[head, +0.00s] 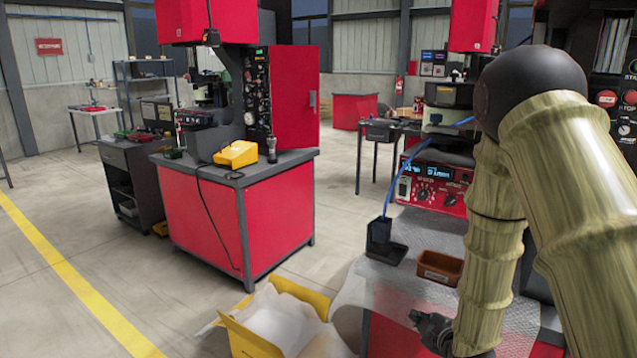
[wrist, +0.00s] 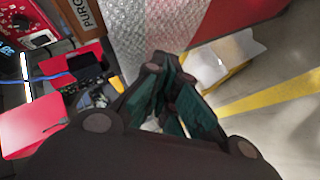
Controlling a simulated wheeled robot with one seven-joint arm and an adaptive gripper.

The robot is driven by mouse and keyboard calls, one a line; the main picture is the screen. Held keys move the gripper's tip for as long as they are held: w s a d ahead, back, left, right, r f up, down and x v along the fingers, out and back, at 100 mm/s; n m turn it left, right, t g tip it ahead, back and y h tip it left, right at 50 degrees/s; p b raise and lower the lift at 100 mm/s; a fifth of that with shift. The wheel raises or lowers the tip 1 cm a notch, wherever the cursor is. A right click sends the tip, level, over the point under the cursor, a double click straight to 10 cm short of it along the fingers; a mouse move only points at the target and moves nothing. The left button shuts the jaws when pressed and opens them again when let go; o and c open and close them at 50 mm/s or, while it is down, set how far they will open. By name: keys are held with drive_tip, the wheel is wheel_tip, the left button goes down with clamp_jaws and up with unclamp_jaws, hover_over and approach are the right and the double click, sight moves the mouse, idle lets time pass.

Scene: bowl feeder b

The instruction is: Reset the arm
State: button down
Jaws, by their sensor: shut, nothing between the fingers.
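My gripper (head: 418,318) shows low in the head view, at the front edge of the workbench, beside the bubble-wrap sheet. In the wrist view my gripper (wrist: 160,62) has its dark fingers together at the tips, with nothing between them. My arm, in a tan ribbed cover, comes down the right side of the head view and hides part of the bench behind it.
A brown bin (head: 440,268) and a dark soldering-iron stand (head: 380,235) sit on the bench near a red control unit (head: 437,185). A yellow box (head: 255,335) with white lining stands left of the bench. Open floor lies further left.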

drive_tip(key=s+f+m+g+p, duration=0.2)
drive_tip(key=s+f+m+g, duration=0.25)
drive_tip(key=s+f, duration=0.65)
drive_tip(key=s+a+f+m+g+p, duration=0.1)
drive_tip(key=s+f+m+g, duration=0.1)
drive_tip(key=s, duration=0.9)
drive_tip(key=s+a+f+m+g+h+p, duration=0.1)
drive_tip(key=s+f+m+g+p, duration=0.1)
drive_tip(key=s, duration=0.8)
drive_tip(key=s+a+f+m+g+p, duration=0.1)
drive_tip(key=s+f+m+g, duration=0.3)
drive_tip(key=s, duration=0.7)
wheel_tip(320, 180, down, 3)
drive_tip(key=shift+s+a+r+m+h+p, duration=0.1)
drive_tip(key=shift+s+a+m+h+p, duration=0.2)
drive_tip(key=shift+m+p, duration=0.45)
